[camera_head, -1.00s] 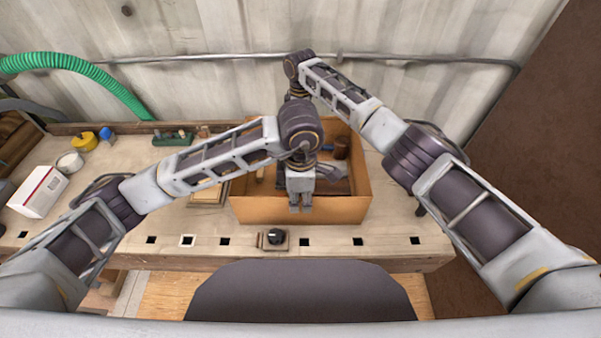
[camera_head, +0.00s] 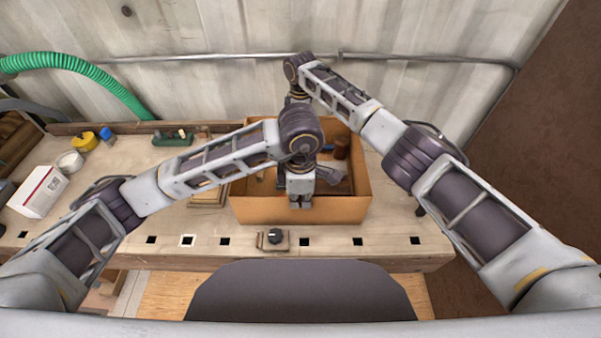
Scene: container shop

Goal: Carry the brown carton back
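The brown carton (camera_head: 335,211) stands open-topped on the workbench, near its front edge and right of centre. Several items lie inside, among them a dark brown cylinder (camera_head: 342,147); my arms hide much of the inside. My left gripper (camera_head: 301,203) points down at the carton's near wall, in front of its middle. Its fingers look close together, and I cannot tell whether they grip the wall. My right arm reaches over to the carton's far side. Its gripper is hidden behind my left wrist.
The workbench (camera_head: 130,205) has a row of square holes along its front. A small black knob (camera_head: 275,237) sits before the carton. A white box (camera_head: 38,191), a white tape roll (camera_head: 70,162) and a yellow item (camera_head: 84,141) stand at the left.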

